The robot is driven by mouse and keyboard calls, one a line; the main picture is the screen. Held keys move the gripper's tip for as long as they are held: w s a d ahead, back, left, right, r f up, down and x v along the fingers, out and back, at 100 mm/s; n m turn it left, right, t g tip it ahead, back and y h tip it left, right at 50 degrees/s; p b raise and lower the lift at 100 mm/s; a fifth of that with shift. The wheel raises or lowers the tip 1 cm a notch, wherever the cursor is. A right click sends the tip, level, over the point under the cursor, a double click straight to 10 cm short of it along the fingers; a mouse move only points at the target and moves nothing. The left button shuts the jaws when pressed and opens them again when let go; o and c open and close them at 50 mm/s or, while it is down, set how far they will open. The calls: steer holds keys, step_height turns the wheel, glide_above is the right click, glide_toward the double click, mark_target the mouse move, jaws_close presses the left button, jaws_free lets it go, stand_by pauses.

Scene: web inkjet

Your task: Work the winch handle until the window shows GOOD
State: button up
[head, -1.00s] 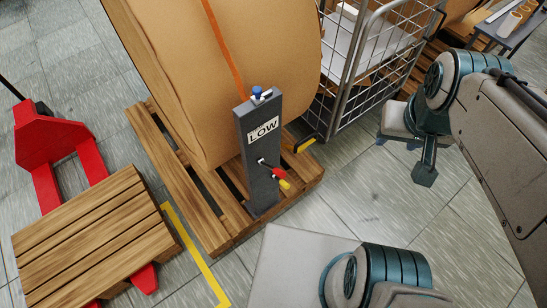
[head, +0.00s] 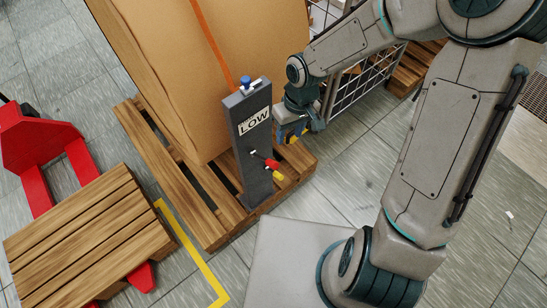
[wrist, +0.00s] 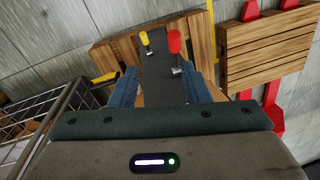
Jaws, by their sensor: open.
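The dark winch post (head: 248,165) stands upright on a wooden pallet, and its window (head: 254,122) shows LOW. The winch handle (head: 272,167) sticks out low on the post's front, with a red part and a yellow end. My gripper (head: 291,133) is just right of the post, above the handle, and apart from it. In the wrist view my gripper (wrist: 161,78) has its blue fingers spread with nothing held. The post (wrist: 160,65) shows between and beyond them. The red knob (wrist: 175,41) and yellow knob (wrist: 144,38) lie farther out.
A wire cage (head: 365,85) is behind my arm. A red pallet jack (head: 28,140) carries another pallet (head: 75,235) at left.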

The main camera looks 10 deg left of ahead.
mark_target(273, 161)
steer(key=shift+y, duration=0.3)
steer(key=a+f, duration=0.1)
steer(key=f, duration=0.4)
steer(key=s+a+f, duration=0.1)
steer(key=a+f, duration=0.1)
steer(key=f, duration=0.3)
steer(key=s+a+f, duration=0.1)
steer(key=f, duration=0.4)
steer(key=shift+s+a+b, duration=0.15)
steer(key=shift+a+b, duration=0.1)
steer(key=shift+b, duration=0.1)
steer(key=shift+r, duration=0.1)
